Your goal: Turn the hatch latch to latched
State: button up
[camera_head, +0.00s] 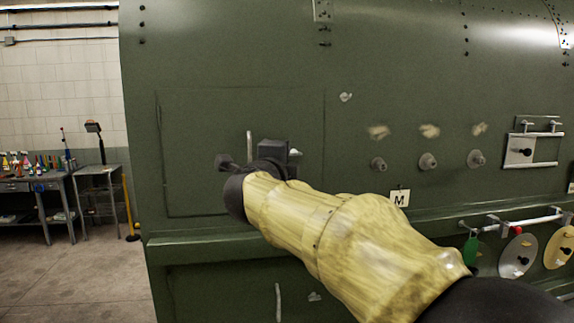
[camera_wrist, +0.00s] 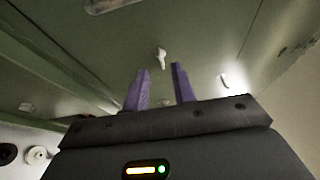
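The hatch (camera_head: 205,125) is a thin rectangular outline on the green fuselage skin in the head view. A small pale latch-like piece (camera_head: 345,97) sits just right of its upper right edge. My gripper (camera_wrist: 161,68) is open, with two purple fingers apart and nothing between them. In the wrist view, a small white latch-like piece (camera_wrist: 160,54) lies beyond the fingertips, roughly in line with the gap and apparently apart from them. I cannot tell whether both views show the same piece. In the head view my wrist hides the fingertips and part of the hatch.
A pale upright handle (camera_head: 249,145) shows beside my wrist. Knobs (camera_head: 428,161) and a rail with hanging discs (camera_head: 517,255) are at right. A ledge (camera_head: 200,246) runs below the hatch. Workbenches (camera_head: 40,195) stand at left, with open floor in front.

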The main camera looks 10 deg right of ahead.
jog(key=b+v, duration=0.3)
jog(key=v, duration=0.9)
jog(key=shift+w+d, duration=0.1)
jog(key=w+a+f+n+y+b, duration=0.1)
jog(key=w+f+n+y, duration=0.5)
jog(key=f+n, duration=0.55)
notch_tip(320, 180, down, 15)
jog(key=s+d+n+g+y, duration=0.1)
jog(key=n+g+y, duration=0.1)
jog(key=n+g, duration=0.25)
jog(key=s+d+f+n+g, duration=0.3)
jog(key=s+d+f+g, duration=0.1)
jog(key=s+f, duration=0.5)
jog(key=s+d+f+n+g+h+b, duration=0.1)
jog(key=s+d+f+n+g, duration=0.2)
jog(key=s+f, duration=0.6)
notch_tip(320, 180, down, 4)
jog(key=shift+s+d+f+n+g, duration=0.3)
jog(key=shift+d+g, duration=0.45)
jog(key=shift+g, duration=0.5)
